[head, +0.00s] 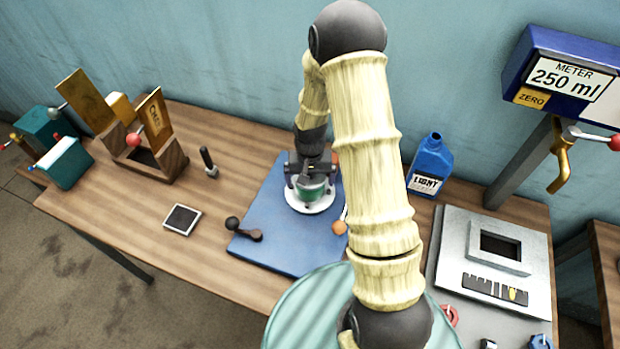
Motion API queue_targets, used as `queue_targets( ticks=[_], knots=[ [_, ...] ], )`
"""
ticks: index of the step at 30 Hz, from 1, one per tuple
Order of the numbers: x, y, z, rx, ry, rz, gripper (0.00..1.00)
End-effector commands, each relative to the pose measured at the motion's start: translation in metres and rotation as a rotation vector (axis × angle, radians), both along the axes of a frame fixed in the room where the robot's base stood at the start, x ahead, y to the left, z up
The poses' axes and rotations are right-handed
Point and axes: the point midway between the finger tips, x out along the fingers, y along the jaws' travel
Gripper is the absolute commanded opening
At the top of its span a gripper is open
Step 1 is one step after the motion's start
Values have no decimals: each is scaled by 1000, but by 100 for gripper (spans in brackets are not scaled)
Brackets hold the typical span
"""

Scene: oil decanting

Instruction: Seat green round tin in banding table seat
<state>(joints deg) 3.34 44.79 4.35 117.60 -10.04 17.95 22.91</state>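The green round tin (313,192) is at the banding table (308,207), a white round turntable on the blue mat. It is upright and looks to be at the middle of the white disc. I cannot tell whether it rests fully in the seat. My gripper (309,181) reaches down over the tin from behind, with dark fingers at its sides. The gripper's body hides the tin's back and part of its top. Whether the fingers press on the tin does not show clearly.
The blue mat (275,245) also bears a dark-knobbed lever (246,231) and an orange ball (339,228). A blue bottle (430,167) stands right of my arm. A wooden box (145,160), a dark-handled tool (208,162) and a small dark square plate (182,219) are left. A grey panel (495,262) lies right.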

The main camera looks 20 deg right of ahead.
Motion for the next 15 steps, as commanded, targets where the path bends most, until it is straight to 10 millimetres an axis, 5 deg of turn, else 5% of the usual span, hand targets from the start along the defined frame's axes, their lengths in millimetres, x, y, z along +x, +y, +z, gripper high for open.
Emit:
queue_targets(
  ticks=[8, 15],
  knots=[
    [1, 0, 7, 0, -2, 0, 98],
    [1, 0, 36, 0, -5, -1, 98]
  ],
)
